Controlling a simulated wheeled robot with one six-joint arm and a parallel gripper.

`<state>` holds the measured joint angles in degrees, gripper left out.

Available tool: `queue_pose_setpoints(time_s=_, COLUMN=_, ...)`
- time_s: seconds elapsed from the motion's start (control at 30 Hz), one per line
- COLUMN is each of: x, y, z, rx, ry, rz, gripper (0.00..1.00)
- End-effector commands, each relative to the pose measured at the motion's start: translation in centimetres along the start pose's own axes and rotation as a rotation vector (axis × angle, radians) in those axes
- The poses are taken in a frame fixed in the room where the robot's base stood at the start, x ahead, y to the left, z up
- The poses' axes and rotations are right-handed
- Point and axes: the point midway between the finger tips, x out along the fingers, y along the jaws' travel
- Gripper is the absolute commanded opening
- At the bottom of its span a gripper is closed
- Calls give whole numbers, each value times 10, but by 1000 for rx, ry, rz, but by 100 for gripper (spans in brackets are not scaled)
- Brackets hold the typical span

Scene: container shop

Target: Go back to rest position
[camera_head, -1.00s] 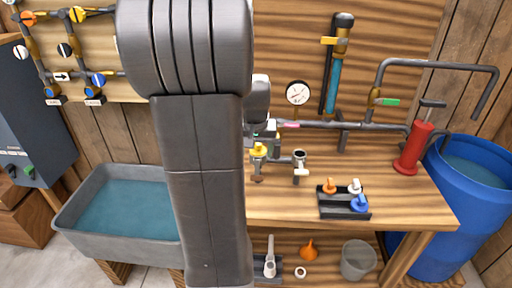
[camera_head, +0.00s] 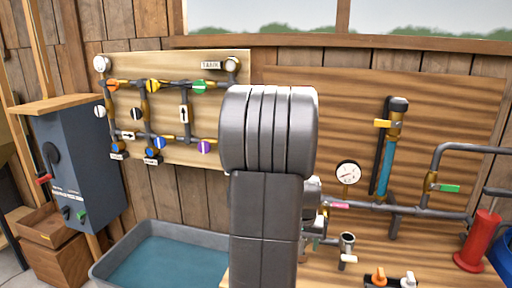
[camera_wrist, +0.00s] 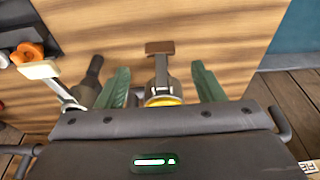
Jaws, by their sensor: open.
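My arm stands across the middle of the head view and hides most of my gripper there. In the wrist view my gripper (camera_wrist: 162,82) shows two green fingers, spread apart. A metal fitting with a yellow ring (camera_wrist: 163,100) and a brown handle (camera_wrist: 160,47) shows between and beyond the fingers. I cannot tell whether it touches them, but the fingers are not closed on it.
The wooden workbench (camera_wrist: 200,20) lies under the gripper. A grey water trough (camera_head: 125,240), a valve board (camera_head: 215,75), a gauge (camera_head: 347,173), pipes and a red cylinder (camera_head: 480,238) stand around. An orange-topped piece (camera_wrist: 28,52) lies at the wrist view's left.

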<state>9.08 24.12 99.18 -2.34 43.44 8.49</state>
Motion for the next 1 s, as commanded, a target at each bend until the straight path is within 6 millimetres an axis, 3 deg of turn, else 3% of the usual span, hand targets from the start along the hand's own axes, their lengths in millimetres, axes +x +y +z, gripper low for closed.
queue_pose_setpoints(time_s=0.2, x=38, y=0, z=1, rx=0, ry=-5, rz=1, gripper=62)
queue_pose_setpoints(time_s=0.4, x=60, y=0, z=0, rx=0, ry=-2, rz=0, gripper=62)
queue_pose_setpoints(time_s=0.6, x=69, y=0, z=0, rx=0, ry=0, rz=0, gripper=62)
queue_pose_setpoints(time_s=1.0, x=67, y=0, z=0, rx=0, ry=0, rz=0, gripper=62)
